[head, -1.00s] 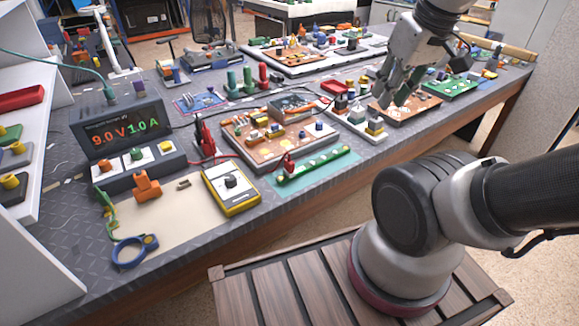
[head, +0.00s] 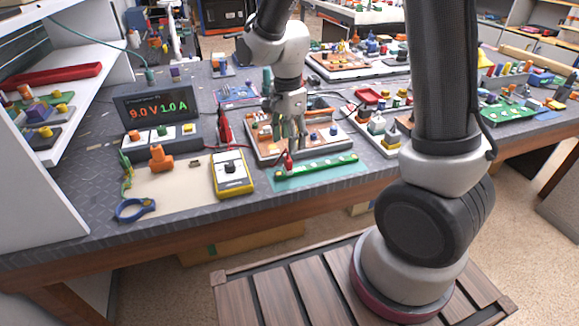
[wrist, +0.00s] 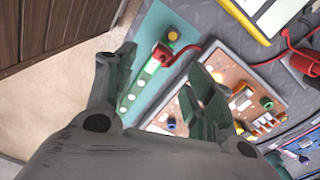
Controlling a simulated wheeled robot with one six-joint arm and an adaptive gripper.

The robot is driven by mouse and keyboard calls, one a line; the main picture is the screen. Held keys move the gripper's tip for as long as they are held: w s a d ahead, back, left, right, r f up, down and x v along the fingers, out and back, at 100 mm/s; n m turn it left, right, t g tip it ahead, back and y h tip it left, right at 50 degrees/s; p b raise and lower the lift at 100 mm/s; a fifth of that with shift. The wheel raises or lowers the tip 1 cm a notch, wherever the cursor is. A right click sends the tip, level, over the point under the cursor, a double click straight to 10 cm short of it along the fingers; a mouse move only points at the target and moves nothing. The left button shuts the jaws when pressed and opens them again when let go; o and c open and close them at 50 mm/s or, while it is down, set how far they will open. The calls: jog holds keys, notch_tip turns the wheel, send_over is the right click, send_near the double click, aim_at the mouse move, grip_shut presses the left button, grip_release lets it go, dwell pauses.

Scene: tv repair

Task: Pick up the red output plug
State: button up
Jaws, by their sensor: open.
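A red plug (head: 289,161) with a red lead stands at the left end of a green strip board (head: 325,166) on a teal mat. It also shows in the wrist view (wrist: 161,56), near the strip's yellow end button. I take it to be the red output plug. My gripper (head: 288,137) is open and points down, with its fingertips just above and behind the plug in the head view. In the wrist view my gripper (wrist: 160,68) has its fingers apart on either side of the plug's line, with nothing between them visibly held. I cannot tell the exact height gap.
An orange circuit board (head: 262,149) lies right behind the strip, partly under my gripper. A beige mat (head: 185,188) has bare room.

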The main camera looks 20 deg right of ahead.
aim_at(286, 159)
jog(key=m, duration=0.2)
jog(key=shift+w+a+m, duration=0.2)
jog(key=shift+w+m, duration=0.15)
jog(key=shift+m, duration=0.05)
jog(key=shift+f, duration=0.2)
jog(key=shift+m, duration=0.3)
jog(key=f, duration=0.7)
jog(key=shift+s+a+f, duration=0.15)
jog(key=shift+s+f, duration=0.1)
jog(key=c, duration=1)
